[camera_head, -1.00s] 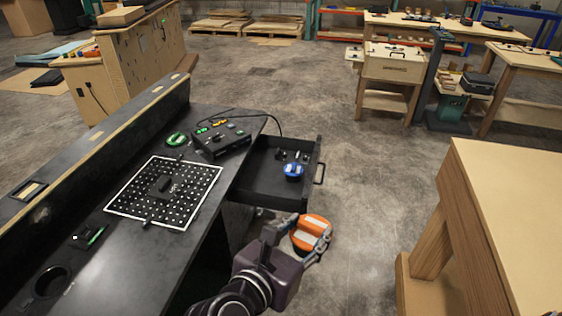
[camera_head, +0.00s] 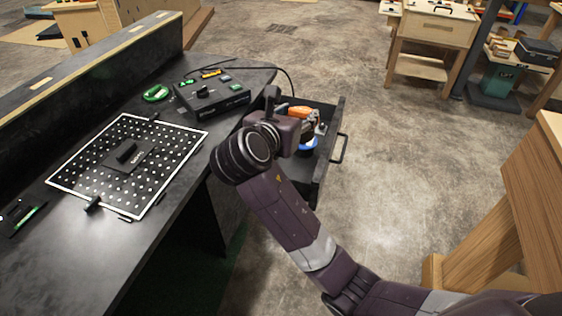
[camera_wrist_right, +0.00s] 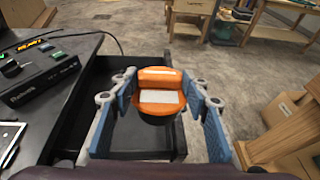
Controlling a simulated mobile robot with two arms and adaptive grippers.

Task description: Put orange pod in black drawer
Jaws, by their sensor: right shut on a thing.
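The orange pod (camera_wrist_right: 161,88) shows large in the right wrist view, held between the blue-padded fingers of my right gripper (camera_wrist_right: 163,105). In the head view my right gripper (camera_head: 309,122) is over the open black drawer (camera_head: 327,165), and the orange pod (camera_head: 302,112) is partly hidden by my wrist. The pod appears above the drawer floor; its exact height is hard to tell. My left gripper is not in view.
The black desk (camera_head: 182,205) carries a perforated panel (camera_head: 75,180), a control box with lit displays (camera_head: 212,95) and a green ring (camera_head: 157,92). The drawer handle (camera_head: 341,148) faces right. A wooden bench (camera_head: 545,190) stands at the right, with clear floor between.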

